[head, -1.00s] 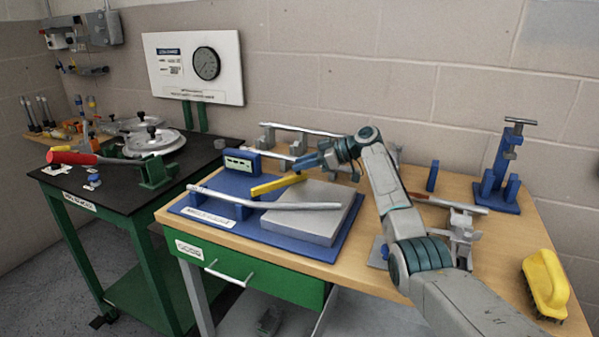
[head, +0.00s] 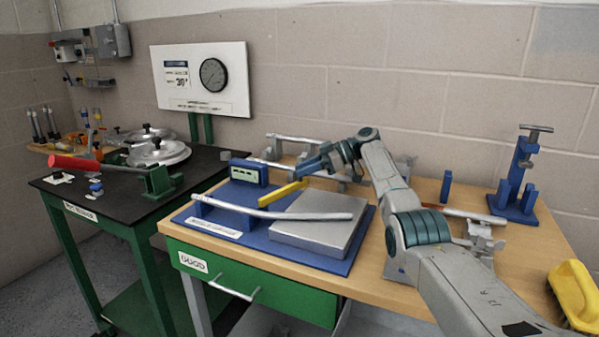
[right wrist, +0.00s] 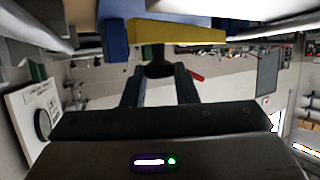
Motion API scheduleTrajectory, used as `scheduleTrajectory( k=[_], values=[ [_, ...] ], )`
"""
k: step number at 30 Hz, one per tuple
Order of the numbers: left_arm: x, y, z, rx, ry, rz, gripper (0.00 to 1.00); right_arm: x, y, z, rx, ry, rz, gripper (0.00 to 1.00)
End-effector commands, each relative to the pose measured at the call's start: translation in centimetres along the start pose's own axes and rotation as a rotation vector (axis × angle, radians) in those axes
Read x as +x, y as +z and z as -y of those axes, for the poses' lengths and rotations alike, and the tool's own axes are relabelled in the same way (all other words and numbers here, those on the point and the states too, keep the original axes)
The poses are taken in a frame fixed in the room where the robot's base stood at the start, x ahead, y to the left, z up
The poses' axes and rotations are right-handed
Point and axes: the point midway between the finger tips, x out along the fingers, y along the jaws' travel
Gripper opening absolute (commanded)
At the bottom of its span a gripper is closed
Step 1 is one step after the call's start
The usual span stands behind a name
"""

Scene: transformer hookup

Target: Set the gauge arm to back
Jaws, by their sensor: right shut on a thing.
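The gauge arm looks to be the yellow bar (head: 281,194) on the blue fixture (head: 205,215), above the rear left of a grey metal block (head: 318,232). It slants from front left to back right. My right gripper (head: 301,172) is at its back right end. In the right wrist view, the yellow bar (right wrist: 180,32) shows beside a blue block (right wrist: 112,40), and the fingers (right wrist: 160,85) are shut on a dark piece by the bar, probably its knob. The exact contact is hard to see. My left gripper is out of view.
A bent silver bar (head: 280,214) lies across the fixture's front. A blue clamp stand (head: 515,180) and yellow brush (head: 577,293) are at the right. A black-topped bench (head: 110,205) stands left.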

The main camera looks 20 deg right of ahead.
Motion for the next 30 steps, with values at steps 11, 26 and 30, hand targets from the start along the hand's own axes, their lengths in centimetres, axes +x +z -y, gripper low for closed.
scheduleTrajectory(
  k=[11, 26, 30],
  values=[
    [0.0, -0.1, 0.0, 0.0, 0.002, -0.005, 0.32, 0.1, 0.1, 0.1, 0.002, -0.005, -0.001, 0.0],
    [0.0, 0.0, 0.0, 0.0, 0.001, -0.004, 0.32, -0.5, 0.0, 0.0, 0.0, -0.002, -0.001, 0.48],
    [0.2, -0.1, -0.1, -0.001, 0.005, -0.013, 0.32, -2.3, 0.0, 0.0, 0.0, -0.001, -0.002, 0.48]
  ],
)
